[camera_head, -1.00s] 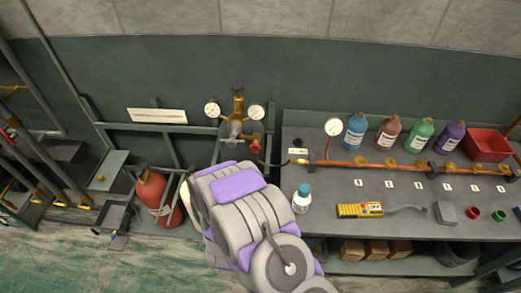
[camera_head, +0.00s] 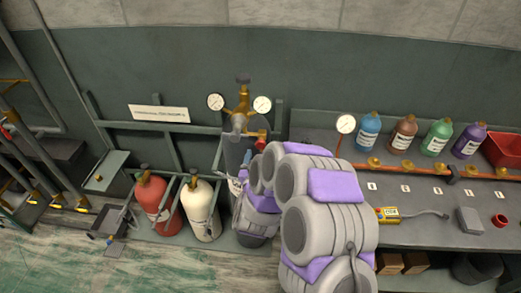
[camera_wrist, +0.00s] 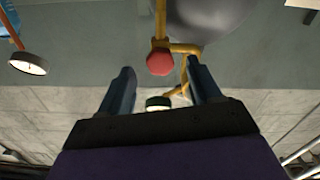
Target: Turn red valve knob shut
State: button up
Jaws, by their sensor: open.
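The red valve knob (camera_head: 260,145) sits at the right of the brass manifold (camera_head: 242,112), on top of a grey cylinder (camera_head: 233,155) by the back wall. In the wrist view the red knob (camera_wrist: 160,61) is an angular red cap on a brass pipe (camera_wrist: 184,48). My gripper (camera_wrist: 163,80) is open and empty. The knob appears just past its fingertips, in line with the gap between them; no contact shows. A round gauge (camera_wrist: 158,102) is visible through the gap. In the head view my arm hides most of the gripper.
Two white gauges, left (camera_head: 215,102) and right (camera_head: 262,104), flank the manifold. A red cylinder (camera_head: 157,198) and a cream cylinder (camera_head: 201,212) stand to the left.

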aim_at(260, 147)
jog(key=shift+w+b, duration=0.4)
jog(key=shift+w, duration=2.2)
jog(key=c, duration=1)
jog(key=m+b, duration=0.1)
jog(key=m, duration=0.3)
jog(key=shift+m, duration=0.4)
jog(key=o, duration=1)
jog(key=shift+a, duration=0.1)
